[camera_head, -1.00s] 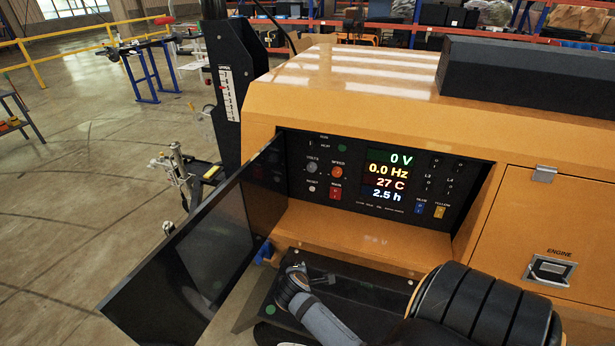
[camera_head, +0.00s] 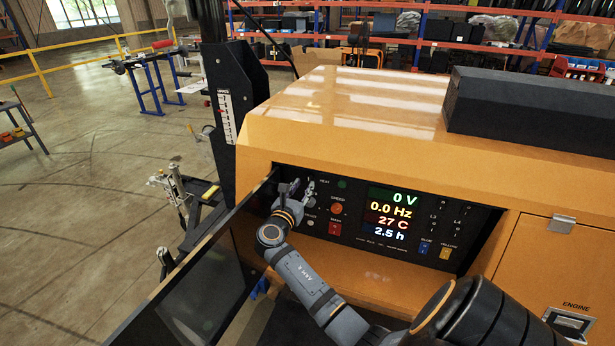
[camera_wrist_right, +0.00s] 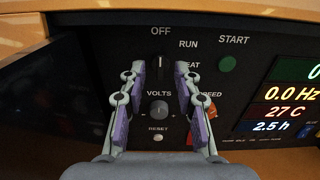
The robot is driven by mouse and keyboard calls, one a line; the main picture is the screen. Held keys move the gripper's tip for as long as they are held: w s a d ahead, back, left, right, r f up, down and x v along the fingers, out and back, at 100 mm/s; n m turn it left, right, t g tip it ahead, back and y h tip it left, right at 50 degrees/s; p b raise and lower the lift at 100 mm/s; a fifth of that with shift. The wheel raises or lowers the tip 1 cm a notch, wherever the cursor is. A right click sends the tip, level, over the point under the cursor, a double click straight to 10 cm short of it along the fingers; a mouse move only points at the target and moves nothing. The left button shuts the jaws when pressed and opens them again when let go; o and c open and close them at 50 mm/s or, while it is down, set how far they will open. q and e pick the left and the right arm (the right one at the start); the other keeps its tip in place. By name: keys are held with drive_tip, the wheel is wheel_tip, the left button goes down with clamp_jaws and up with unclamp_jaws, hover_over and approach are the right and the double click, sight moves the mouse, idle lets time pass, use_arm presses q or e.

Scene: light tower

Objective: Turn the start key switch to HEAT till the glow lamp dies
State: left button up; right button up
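The start key switch (camera_wrist_right: 160,66) is a dark knob on the black control panel (camera_head: 360,247). In the right wrist view its pale mark points up toward OFF, with RUN and a partly hidden HEAT label on its right. My right gripper (camera_wrist_right: 160,74) is open, its purple-padded fingers on either side of the switch with gaps; I cannot tell whether they reach its depth. In the head view my right gripper (camera_head: 300,188) hides the switch at the panel's upper left. A dull green round button or lamp (camera_wrist_right: 227,63) sits under START. I cannot identify the glow lamp.
The VOLTS knob (camera_wrist_right: 159,109) and RESET button (camera_wrist_right: 158,137) are just below the switch. The display (camera_head: 387,214) reads 0 V, 0.0 Hz, 27 C and 2.5 h. The open dark door (camera_head: 205,290) stands close on the left of my right arm.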

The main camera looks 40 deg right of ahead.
sight(309, 178)
drive_tip(key=x, duration=0.4)
drive_tip(key=shift+d+p, duration=0.15)
drive_tip(key=shift+p, duration=0.25)
use_arm(q)
drive_tip(key=shift+w+d+r, duration=0.55)
drive_tip(key=shift+w+r, duration=0.1)
drive_tip(key=shift+w, duration=0.05)
use_arm(e)
drive_tip(key=shift+w, duration=0.1)
drive_tip(key=shift+d, duration=0.1)
clamp_jaws()
use_arm(q)
drive_tip(key=shift+s+a, duration=0.15)
